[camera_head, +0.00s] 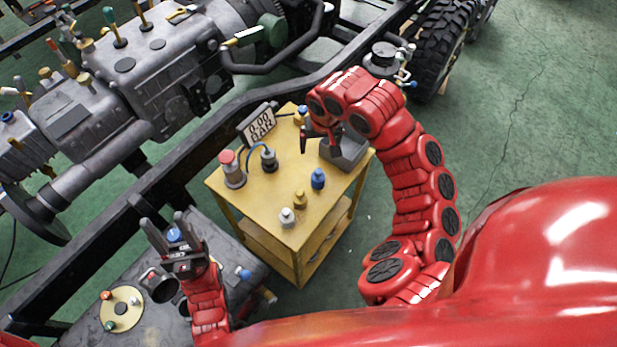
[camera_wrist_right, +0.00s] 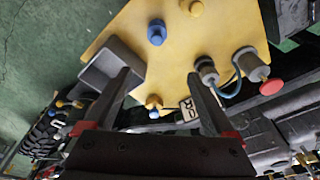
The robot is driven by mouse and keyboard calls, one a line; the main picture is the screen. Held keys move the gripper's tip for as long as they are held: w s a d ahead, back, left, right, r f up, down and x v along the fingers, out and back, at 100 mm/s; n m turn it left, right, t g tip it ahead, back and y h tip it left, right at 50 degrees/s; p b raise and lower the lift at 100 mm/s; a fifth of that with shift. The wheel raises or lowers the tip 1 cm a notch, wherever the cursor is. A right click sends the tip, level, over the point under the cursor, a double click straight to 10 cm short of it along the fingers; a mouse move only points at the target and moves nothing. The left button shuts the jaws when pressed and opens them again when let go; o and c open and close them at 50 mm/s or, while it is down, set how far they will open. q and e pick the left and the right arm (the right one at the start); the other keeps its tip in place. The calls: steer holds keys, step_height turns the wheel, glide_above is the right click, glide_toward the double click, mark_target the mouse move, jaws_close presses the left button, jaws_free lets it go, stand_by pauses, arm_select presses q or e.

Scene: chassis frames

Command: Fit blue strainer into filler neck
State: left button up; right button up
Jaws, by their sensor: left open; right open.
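Several blue pieces show, and I cannot tell for sure which is the strainer. One blue piece (camera_head: 318,179) stands upright on the yellow cart (camera_head: 240,190); a blue piece also shows in the right wrist view (camera_wrist_right: 157,33). A smaller blue piece (camera_head: 302,111) is at the cart's far edge. Another blue piece (camera_head: 173,235) shows between the fingers of my open left gripper (camera_head: 163,220), above the dark tank (camera_head: 240,268); I cannot tell whether they touch. A dark round opening (camera_head: 158,286), possibly the filler neck, is beside that gripper. My right gripper (camera_wrist_right: 158,75) is open and empty above the cart.
The cart also carries a grey holder (camera_head: 345,152), a gauge sign (camera_head: 260,126), a red-topped cylinder (camera_head: 233,170), and yellow (camera_head: 300,199) and white (camera_head: 286,217) pieces. The chassis rail (camera_head: 150,195) runs behind. A tyre (camera_head: 445,50) stands at upper right; the floor right of it is clear.

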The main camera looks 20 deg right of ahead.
mark_target(318, 171)
steer(key=shift+g, duration=0.3)
steer(key=f+b, duration=0.1)
steer(key=f, duration=0.2)
steer(key=f+b, duration=0.1)
steer(key=f, duration=0.2)
steer(key=f+b, duration=0.1)
steer(key=f, duration=0.3)
steer(key=shift+w+d+b, duration=0.15)
steer(key=shift+d+b, duration=0.1)
steer(key=shift+b, duration=0.05)
steer(key=shift+w+f+p, duration=0.1)
steer(key=shift+f+p, duration=0.1)
steer(key=shift+p, duration=0.2)
steer(key=shift+d+f, duration=0.1)
steer(key=shift+f, duration=0.5)
steer(key=f+p, duration=0.1)
steer(key=f, duration=0.3)
steer(key=shift+w+f, duration=0.3)
steer(key=shift+f, duration=0.35)
jaws_close()
